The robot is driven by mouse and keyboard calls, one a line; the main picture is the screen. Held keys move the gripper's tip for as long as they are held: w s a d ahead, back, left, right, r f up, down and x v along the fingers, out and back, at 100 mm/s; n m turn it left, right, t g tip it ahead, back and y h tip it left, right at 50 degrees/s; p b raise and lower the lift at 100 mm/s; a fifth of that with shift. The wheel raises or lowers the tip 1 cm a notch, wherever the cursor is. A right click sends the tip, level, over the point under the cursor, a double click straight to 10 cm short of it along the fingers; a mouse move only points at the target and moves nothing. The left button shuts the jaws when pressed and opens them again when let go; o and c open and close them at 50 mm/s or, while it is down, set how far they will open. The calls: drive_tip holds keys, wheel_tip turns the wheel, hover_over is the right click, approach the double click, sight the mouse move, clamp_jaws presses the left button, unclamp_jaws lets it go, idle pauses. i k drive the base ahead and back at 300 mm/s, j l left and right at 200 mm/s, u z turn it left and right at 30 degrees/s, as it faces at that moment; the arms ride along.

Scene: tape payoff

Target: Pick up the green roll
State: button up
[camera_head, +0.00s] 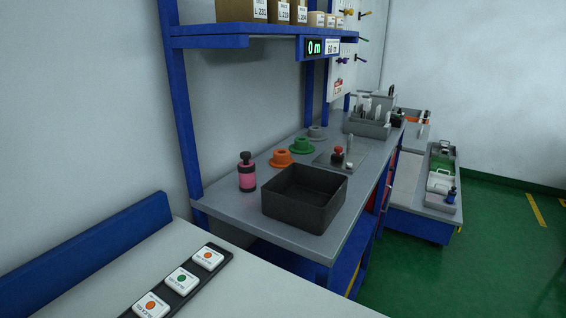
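The green roll (302,147) sits on the grey workbench top (230,213), between an orange roll (282,158) at its near left and a grey roll (317,133) at its far right. The three rolls stand in a row toward the back of the bench, behind the black bin. Each has a wide round base and a narrower raised centre. The green roll is unobstructed in the head view. My gripper is not in view.
A black open bin (303,219) stands at the bench's front. A pink bottle (247,174) stands left of it. A plate with a red-topped object (338,155) lies right of the rolls. A blue shelf (260,41) overhangs the back. Green floor is clear at right.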

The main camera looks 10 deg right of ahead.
sight(302, 146)
drive_tip(key=i+l+z, duration=0.1)
drive_tip(key=z, duration=0.5)
drive_tip(key=i+l+z, duration=0.35)
drive_tip(key=l+z, duration=0.15)
drive_tip(key=l, duration=0.2)
drive_tip(key=i+l+z, duration=0.25)
drive_tip(key=i+l+u, duration=0.1)
drive_tip(key=i+u, duration=0.15)
drive_tip(key=i+l+u, duration=0.25)
drive_tip(key=i+j, duration=0.05)
drive_tip(key=i, duration=0.05)
